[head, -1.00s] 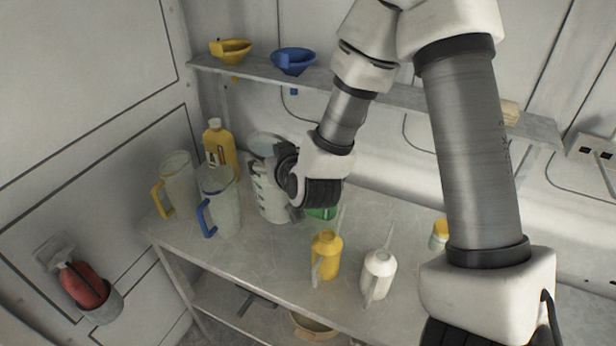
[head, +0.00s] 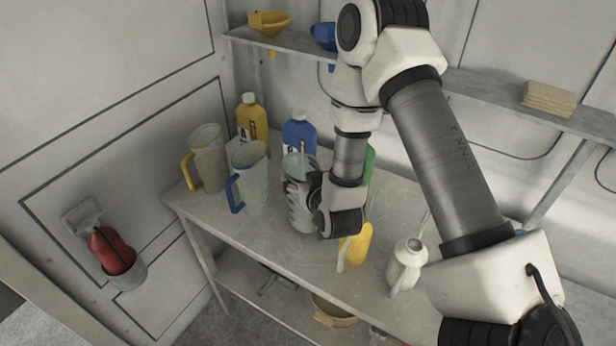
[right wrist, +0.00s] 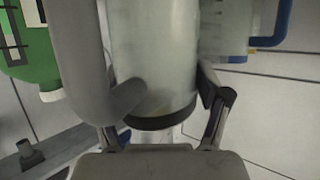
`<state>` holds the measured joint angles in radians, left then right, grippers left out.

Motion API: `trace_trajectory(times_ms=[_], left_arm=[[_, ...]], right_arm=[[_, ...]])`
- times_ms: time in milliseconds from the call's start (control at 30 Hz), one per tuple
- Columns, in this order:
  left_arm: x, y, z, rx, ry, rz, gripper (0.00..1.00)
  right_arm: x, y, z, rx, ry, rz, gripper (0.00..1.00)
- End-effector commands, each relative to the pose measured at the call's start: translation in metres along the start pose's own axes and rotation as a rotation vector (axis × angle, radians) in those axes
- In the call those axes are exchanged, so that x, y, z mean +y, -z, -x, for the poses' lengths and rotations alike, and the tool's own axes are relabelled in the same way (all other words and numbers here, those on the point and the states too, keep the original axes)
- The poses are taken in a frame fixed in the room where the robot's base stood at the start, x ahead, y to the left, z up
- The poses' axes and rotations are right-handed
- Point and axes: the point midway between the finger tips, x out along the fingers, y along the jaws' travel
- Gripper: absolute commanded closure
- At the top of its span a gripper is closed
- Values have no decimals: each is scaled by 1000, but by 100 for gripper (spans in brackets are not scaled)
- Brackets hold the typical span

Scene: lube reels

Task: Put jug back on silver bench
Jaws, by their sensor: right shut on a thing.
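A clear grey jug with markings (head: 299,196) is in my right gripper (head: 322,205), at the silver bench (head: 275,250). The jug looks upright, with its base at or very close to the bench top; I cannot tell whether it touches. In the right wrist view, the gripper (right wrist: 165,105) has its fingers on either side of the jug's pale body (right wrist: 150,50), near a dark band. The gripper hides part of the jug in the head view. My left gripper is not in view.
A yellow-handled jug (head: 208,160) and a blue-handled jug (head: 250,180) stand to the left. A yellow bottle (head: 252,125) and a blue bottle (head: 299,132) stand behind. A yellow oil can (head: 356,245) and a white one (head: 406,265) are right. A shelf (head: 470,85) runs above.

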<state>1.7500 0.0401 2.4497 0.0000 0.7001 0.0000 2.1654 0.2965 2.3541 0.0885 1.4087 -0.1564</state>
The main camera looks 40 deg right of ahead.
Motion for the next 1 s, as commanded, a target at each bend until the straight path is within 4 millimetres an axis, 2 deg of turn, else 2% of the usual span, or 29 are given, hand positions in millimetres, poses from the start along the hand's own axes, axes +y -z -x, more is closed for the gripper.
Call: trace_trajectory(times_ms=[133, 467, 500, 533, 567, 1000], left_arm=[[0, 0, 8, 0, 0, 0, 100], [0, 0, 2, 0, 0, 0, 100], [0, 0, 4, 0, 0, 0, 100], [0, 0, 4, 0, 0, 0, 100], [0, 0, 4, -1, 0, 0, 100], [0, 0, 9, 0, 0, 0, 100]], right_arm=[[0, -19, -8, -2, -1, 1, 94], [0, -25, -10, 1, -1, -1, 94], [0, -24, -10, -1, -1, -1, 14], [0, -24, -10, -1, -1, 0, 3], [0, -24, -10, -1, -1, 0, 0], [0, -18, -8, -1, 0, 0, 0]])
